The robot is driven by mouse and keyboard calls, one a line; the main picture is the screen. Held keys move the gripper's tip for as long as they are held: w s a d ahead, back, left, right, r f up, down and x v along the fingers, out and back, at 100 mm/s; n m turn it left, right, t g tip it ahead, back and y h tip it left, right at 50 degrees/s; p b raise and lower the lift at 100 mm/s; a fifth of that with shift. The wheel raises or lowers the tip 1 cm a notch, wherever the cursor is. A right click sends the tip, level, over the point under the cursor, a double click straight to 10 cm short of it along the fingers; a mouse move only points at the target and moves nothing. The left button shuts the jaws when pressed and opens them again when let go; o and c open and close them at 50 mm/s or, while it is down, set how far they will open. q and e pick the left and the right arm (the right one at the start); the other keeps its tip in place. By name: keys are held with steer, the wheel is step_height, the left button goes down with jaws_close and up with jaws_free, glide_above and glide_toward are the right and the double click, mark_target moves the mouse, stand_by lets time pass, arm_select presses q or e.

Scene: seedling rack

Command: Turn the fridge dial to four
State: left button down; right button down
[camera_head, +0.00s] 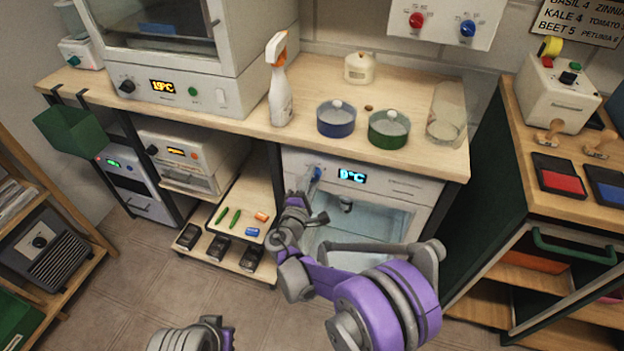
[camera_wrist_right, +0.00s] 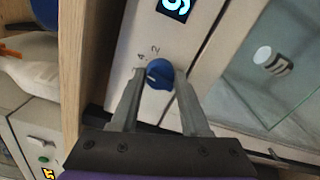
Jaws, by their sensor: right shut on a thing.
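The fridge (camera_head: 425,190) is the white unit with a glass door under the bench, at the centre of the head view. Its blue dial (camera_head: 317,172) sits left of the lit display (camera_head: 352,176). In the right wrist view the dial (camera_wrist_right: 160,74) has a short pale mark on its left part, and the printed numbers 4 and 2 show beside it. My right gripper (camera_wrist_right: 157,82) is shut on the dial, one finger on each side. In the head view my right gripper (camera_head: 304,188) reaches the fridge's upper left front. My left gripper's fingers do not show.
The bench top (camera_head: 235,122) above holds a spray bottle (camera_head: 281,95), a blue dish (camera_head: 336,122) and a green dish (camera_head: 388,132). A low shelf with small items (camera_head: 240,205) stands left of the fridge. The wooden cabinet (camera_head: 560,200) is at right.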

steer(key=shift+m, duration=0.6)
steer(key=shift+c, duration=1.9)
jaws_free()
steer(key=v, duration=1.1)
steer(key=shift+p, duration=0.4)
steer(key=shift+w+d, duration=0.1)
